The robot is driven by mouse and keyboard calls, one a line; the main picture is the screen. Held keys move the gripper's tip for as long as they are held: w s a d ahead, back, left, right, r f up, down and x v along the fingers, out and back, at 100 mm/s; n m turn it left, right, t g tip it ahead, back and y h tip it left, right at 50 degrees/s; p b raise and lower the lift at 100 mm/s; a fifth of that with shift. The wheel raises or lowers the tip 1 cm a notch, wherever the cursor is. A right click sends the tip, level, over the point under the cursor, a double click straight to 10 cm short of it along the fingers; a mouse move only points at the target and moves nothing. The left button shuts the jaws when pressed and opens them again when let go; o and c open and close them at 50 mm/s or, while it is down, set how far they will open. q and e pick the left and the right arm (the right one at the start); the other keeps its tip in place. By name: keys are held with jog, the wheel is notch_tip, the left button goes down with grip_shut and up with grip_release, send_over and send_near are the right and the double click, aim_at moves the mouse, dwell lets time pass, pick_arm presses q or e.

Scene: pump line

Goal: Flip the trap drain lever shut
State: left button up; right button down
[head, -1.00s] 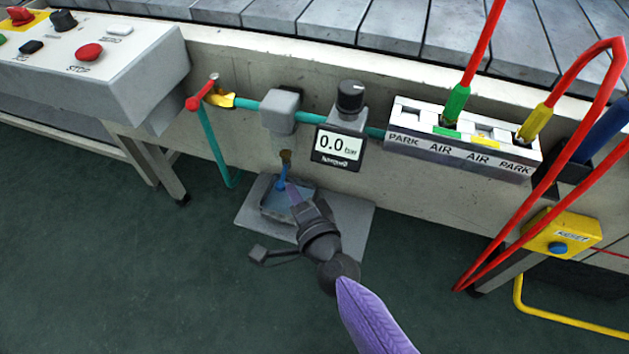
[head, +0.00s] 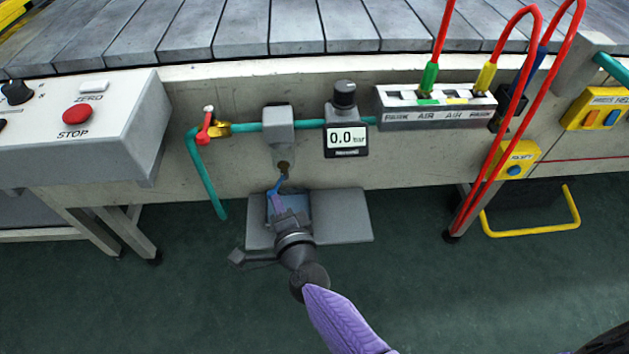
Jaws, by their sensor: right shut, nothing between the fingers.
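The trap (head: 278,125) is a grey block on the teal pipe with a clear bowl below it. A brass drain fitting (head: 283,166) sits under the bowl. The small blue drain lever (head: 277,185) hangs down from it, tilted to the left. My right gripper (head: 274,197) is shut and empty, its purple-tinted fingertips right at the lever's lower end. I cannot tell whether they touch it. My left gripper is not in view.
A small tray (head: 257,210) on a grey floor plate (head: 343,217) lies under the drain, partly behind my gripper. A red-handled valve (head: 204,132) is to the left, a gauge reading 0.0 (head: 346,139) to the right. Red hoses (head: 497,150) hang farther right.

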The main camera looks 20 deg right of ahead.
pick_arm(q)
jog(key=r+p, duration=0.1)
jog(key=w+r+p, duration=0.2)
jog(key=p, duration=0.1)
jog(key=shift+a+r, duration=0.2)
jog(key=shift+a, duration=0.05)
pick_arm(e)
jog(key=s+r, duration=0.1)
jog(key=s, duration=0.8)
jog(key=shift+s+a+r, duration=0.2)
jog(key=shift+s, duration=0.1)
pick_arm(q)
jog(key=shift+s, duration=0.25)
